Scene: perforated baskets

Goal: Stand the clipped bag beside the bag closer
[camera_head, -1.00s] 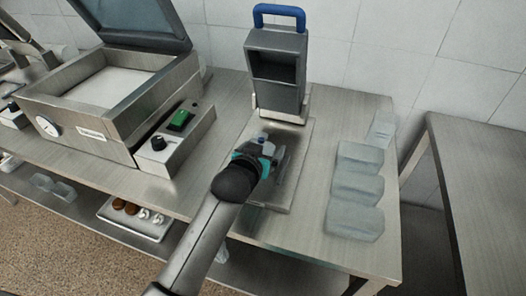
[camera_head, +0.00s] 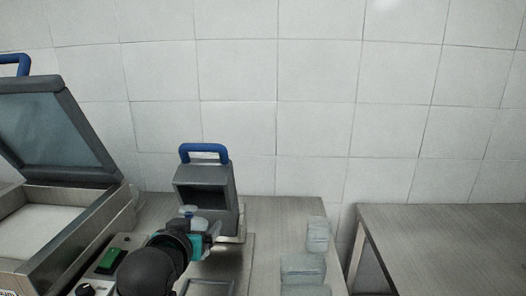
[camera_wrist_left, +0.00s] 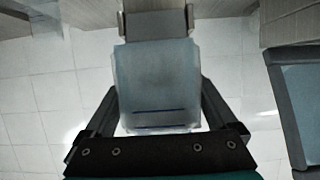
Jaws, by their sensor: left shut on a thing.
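The bag closer (camera_head: 206,192) is a dark grey upright device with a blue handle, on the steel table. My left gripper (camera_head: 203,236) is in front of it and overlaps its lower part in the head view. In the left wrist view, the gripper's two fingers are shut on a pale blue translucent bag (camera_wrist_left: 157,80) with dark blue lines across it near the palm. In the head view most of the bag is hidden by the gripper and arm. I cannot tell whether it touches the closer or the table. My right gripper is not in view.
A chamber machine with a raised lid (camera_head: 50,125) stands at the left. Several clear bags (camera_head: 303,268) stand in a row at the right of the table. Another table (camera_head: 450,235) is further right, across a gap. A tiled wall is behind.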

